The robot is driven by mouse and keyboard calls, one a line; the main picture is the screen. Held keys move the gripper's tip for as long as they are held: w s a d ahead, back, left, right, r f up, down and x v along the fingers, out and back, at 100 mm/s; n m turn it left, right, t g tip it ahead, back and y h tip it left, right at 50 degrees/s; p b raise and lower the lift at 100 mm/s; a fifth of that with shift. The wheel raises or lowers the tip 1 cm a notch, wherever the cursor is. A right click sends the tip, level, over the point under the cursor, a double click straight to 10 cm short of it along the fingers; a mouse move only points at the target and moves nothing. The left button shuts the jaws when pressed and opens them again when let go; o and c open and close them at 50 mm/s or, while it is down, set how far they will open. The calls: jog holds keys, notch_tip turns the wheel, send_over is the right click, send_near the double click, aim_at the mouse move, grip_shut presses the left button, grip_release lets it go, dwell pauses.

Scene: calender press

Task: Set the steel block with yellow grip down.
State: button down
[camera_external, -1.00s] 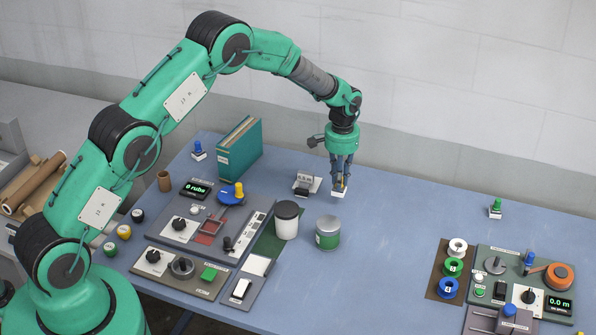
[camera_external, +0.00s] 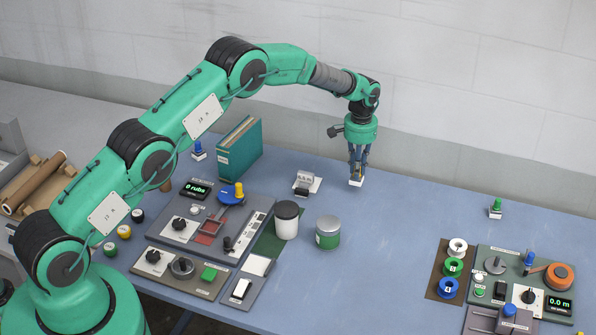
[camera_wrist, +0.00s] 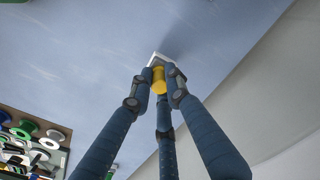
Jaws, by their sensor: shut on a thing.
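The steel block with yellow grip (camera_external: 356,183) is small and pale, under my gripper at the back middle of the blue table. My gripper (camera_external: 357,172) points straight down and its fingers are shut on the block's grip. In the wrist view the yellow grip (camera_wrist: 159,80) sits between the fingertips (camera_wrist: 160,76), with the block's pale edge showing past it. The block is at or just above the table top (camera_external: 420,215); I cannot tell whether it touches. Most of the grip is hidden by the fingers in the external view.
A small stand with a white card (camera_external: 305,184) is left of the block. A white jar (camera_external: 286,222) and a green-labelled can (camera_external: 328,235) stand nearer the front. A green-topped stamp (camera_external: 495,208) is far right. The table between it and my gripper is clear.

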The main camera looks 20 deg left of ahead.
dwell(0.3)
jog(key=shift+w+d, duration=0.1)
jog(key=shift+w, duration=0.1)
jog(key=shift+f, duration=1.8)
jog(key=shift+f, duration=0.15)
jog(key=c, duration=1.7)
grip_release()
jog(key=shift+o, duration=0.2)
notch_tip(320, 180, up, 12)
jog(key=shift+r, duration=0.15)
